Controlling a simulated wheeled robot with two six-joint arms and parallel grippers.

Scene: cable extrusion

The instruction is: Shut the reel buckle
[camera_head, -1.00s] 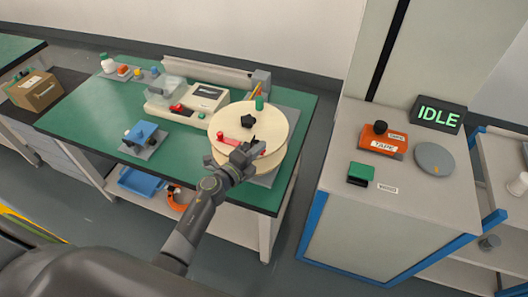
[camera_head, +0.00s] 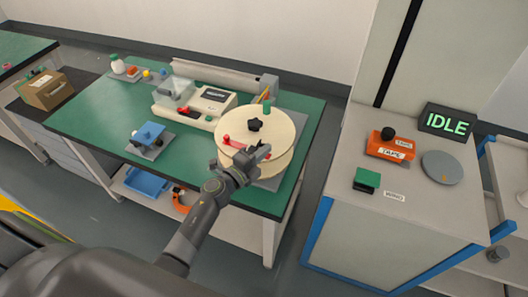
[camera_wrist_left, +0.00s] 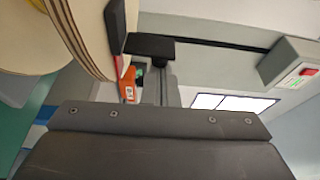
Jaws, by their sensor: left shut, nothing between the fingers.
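The cream reel (camera_head: 278,130) stands on the near right corner of the green bench, with a black star knob (camera_head: 255,125) on top. The red buckle (camera_head: 227,141) shows at the reel's near left side. Part of it is hidden by my left gripper (camera_head: 260,153), which is shut and empty at the reel's near edge. In the left wrist view, the reel's edge (camera_wrist_left: 88,40) is left of the dark fingers (camera_wrist_left: 130,42), and a thin red part (camera_wrist_left: 119,66) shows beside them. I cannot tell whether they touch. My right gripper is not in view.
A cream machine (camera_head: 210,105) stands behind and left of the reel, and a blue-topped fixture (camera_head: 149,134) is farther left. Across a floor gap, a grey cabinet (camera_head: 340,190) carries an orange tape box (camera_head: 390,146) and an IDLE display (camera_head: 446,122).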

